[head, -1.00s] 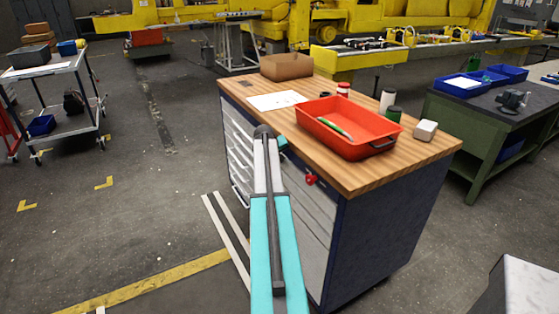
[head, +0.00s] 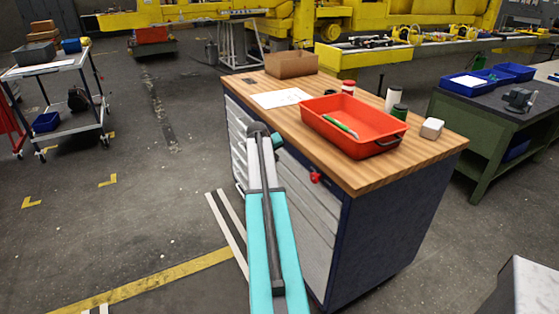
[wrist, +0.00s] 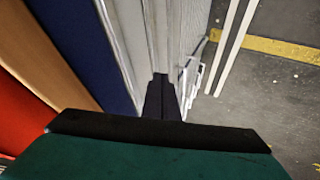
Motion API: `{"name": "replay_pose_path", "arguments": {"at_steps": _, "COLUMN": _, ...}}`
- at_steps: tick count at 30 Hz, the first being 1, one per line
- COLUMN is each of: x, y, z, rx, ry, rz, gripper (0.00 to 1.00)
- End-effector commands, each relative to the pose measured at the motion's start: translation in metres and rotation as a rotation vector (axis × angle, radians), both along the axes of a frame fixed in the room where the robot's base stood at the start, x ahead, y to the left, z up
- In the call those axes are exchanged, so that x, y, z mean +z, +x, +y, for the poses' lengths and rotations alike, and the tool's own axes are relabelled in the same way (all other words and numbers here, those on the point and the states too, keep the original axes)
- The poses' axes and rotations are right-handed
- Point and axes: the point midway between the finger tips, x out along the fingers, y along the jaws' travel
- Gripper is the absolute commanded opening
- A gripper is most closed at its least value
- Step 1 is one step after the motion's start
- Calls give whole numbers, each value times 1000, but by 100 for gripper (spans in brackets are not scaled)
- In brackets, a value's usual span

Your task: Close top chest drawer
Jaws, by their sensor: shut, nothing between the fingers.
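The chest (head: 395,225) has a wooden top, dark blue sides and light grey drawer fronts facing the lower left in the head view. The top drawer front (head: 295,172) shows partly to the right of my arm, just under the worktop. Its front looks about level with those below, but my arm hides part of it. My gripper (wrist: 161,80) is shut and empty in the wrist view, its fingertips close to the grey drawer fronts (wrist: 165,30). I cannot tell whether it touches them. In the head view my arm hides the fingers.
On the chest top (head: 440,150) stand a red tray (head: 335,130), a cardboard box (head: 291,64) and small containers. A red piece (head: 315,178) sits on the drawer side. A trolley (head: 75,115) stands at left, a green workbench (head: 470,150) at right. The left floor is mostly clear.

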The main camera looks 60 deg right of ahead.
Motion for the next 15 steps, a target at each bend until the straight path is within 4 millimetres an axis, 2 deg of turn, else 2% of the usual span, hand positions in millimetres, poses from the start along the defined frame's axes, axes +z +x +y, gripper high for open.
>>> {"name": "replay_pose_path", "arguments": {"at_steps": 6, "x": 24, "y": -4, "z": 21, "rx": 1, "ry": 0, "rz": -2, "gripper": 0}}
{"name": "replay_pose_path", "arguments": {"at_steps": 15, "x": 54, "y": -8, "z": 42, "rx": 1, "ry": 1, "rz": -2, "gripper": 0}}
